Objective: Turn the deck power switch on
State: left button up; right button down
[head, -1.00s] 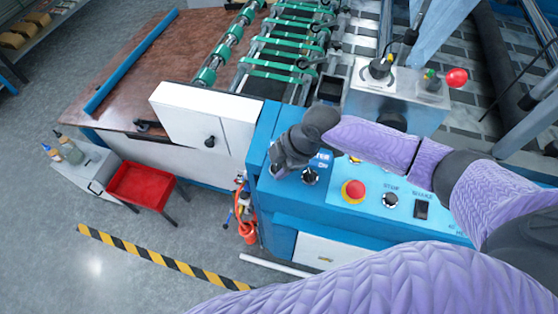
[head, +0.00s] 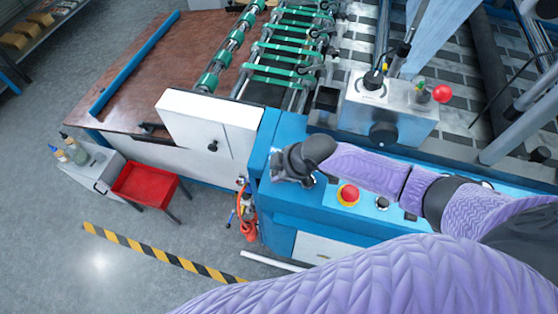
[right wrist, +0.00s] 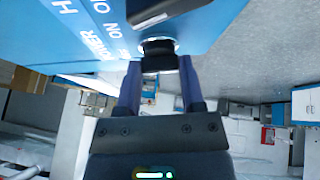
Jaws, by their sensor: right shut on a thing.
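The deck power switch is a black knob (right wrist: 158,55) on the blue control panel (right wrist: 60,30), beside white POWER and ON lettering in the right wrist view. My right gripper (right wrist: 158,78) is shut on this knob, one finger on each side. In the head view my right gripper (head: 300,180) is over the left end of the blue panel and hides most of the knob. Which way the knob's pointer faces cannot be told. My left gripper is not in view.
A red emergency button (head: 348,195) on a yellow base and a small black knob (head: 382,204) lie just right of my gripper. A grey metal box (head: 385,105) stands behind the panel. A red tray (head: 145,184) stands on the floor at the left.

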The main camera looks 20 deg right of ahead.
jog(key=m+t+p, duration=0.1)
jog(key=m+p, duration=0.1)
jog(key=m+h+p, duration=0.1)
jog(key=m, duration=0.1)
jog(key=shift+s+a+r+m+t+p, duration=0.1)
jog(key=shift+s+m+t+p, duration=0.05)
jog(key=shift+m+t+p, duration=0.2)
jog(key=shift+m+t+h+p, duration=0.35)
jog(key=shift+m+h+p, duration=0.15)
jog(key=shift+m, duration=0.35)
jog(key=shift+m+h, duration=0.3)
jog(key=shift+m, duration=0.3)
jog(key=shift+c, duration=1)
grip_release()
jog(key=a+p+v, duration=0.1)
jog(key=p+v, duration=0.4)
jog(key=v, duration=0.4)
jog(key=shift+s+d+r, duration=0.15)
jog(key=shift+s+d, duration=0.25)
jog(key=shift+d, duration=0.05)
